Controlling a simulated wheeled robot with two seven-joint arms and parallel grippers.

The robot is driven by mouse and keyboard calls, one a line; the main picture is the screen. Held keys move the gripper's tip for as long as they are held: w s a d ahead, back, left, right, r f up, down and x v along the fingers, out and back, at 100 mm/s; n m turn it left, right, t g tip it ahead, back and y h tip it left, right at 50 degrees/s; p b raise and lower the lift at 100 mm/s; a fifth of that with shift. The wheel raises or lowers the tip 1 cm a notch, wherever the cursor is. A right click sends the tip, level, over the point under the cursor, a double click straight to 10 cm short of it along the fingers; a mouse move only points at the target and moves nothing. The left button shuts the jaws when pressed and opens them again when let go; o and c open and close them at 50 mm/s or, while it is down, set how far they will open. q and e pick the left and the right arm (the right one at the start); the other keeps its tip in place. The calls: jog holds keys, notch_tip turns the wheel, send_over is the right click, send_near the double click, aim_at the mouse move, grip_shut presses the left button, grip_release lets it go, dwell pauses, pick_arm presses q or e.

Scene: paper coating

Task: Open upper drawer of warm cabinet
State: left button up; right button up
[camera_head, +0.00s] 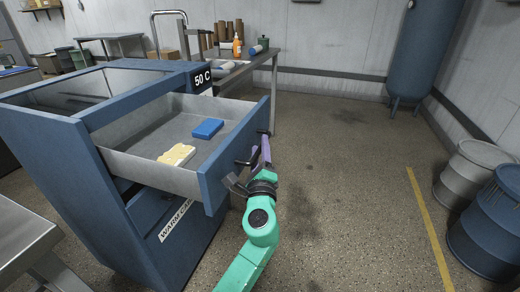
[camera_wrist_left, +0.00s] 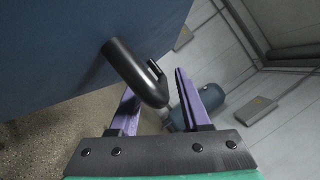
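The warm cabinet (camera_head: 95,215) is a blue box at the left with a "50 C" sign on top and a label on its front. Its upper drawer (camera_head: 130,170) stands pulled out, showing a grey interior. Inside lie a blue block (camera_head: 207,128) and a cream-coloured piece (camera_head: 177,155). My left gripper (camera_head: 264,152) is at the outer face of the drawer front. In the left wrist view, the purple fingers (camera_wrist_left: 157,98) are apart, with the black drawer handle (camera_wrist_left: 130,68) at the opening between them. The handle partly hides one finger. My right gripper is not in view.
A table (camera_head: 262,60) with bottles and brown cylinders stands behind the cabinet. Two drums, one grey (camera_head: 468,170) and one blue (camera_head: 490,230), stand at the right. A metal table (camera_head: 22,235) is at the lower left. The floor right of the drawer is clear.

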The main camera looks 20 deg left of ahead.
pick_arm(q)
jog(key=b+v, duration=0.2)
jog(key=v, duration=1.2)
jog(key=shift+s, duration=0.25)
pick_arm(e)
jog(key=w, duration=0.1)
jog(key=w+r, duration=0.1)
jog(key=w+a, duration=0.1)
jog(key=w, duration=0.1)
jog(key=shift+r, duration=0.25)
pick_arm(q)
jog(key=shift+f, duration=0.1)
